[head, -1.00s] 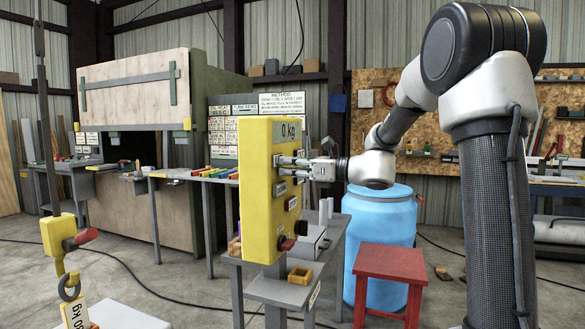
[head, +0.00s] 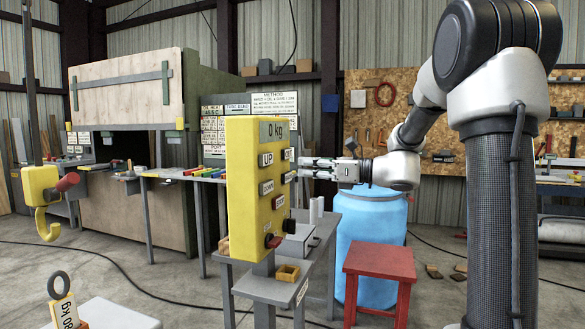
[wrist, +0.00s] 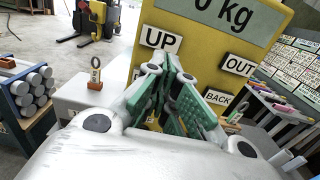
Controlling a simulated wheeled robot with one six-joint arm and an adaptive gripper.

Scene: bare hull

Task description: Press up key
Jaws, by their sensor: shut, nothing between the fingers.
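The yellow control panel (head: 240,190) stands upright on a grey stand, and its display reads 0 kg. The UP key (head: 266,159) is a white label at its upper left; in the wrist view the UP key (wrist: 160,38) is in clear sight. OUT (wrist: 238,65) and BACK (wrist: 218,97) are to its right. My gripper (head: 304,166) is shut and empty, at the right of the panel in the head view. In the wrist view its fingertips (wrist: 172,62) appear just below and right of UP. Contact cannot be told. The DOWN key (head: 266,187) is below UP.
A yellow hook (head: 42,200) hangs empty at the left, above a ringed weight tagged in kg (head: 65,308). A red stool (head: 378,265) and blue barrel (head: 370,225) stand right of the panel. A workbench with coloured bars is behind.

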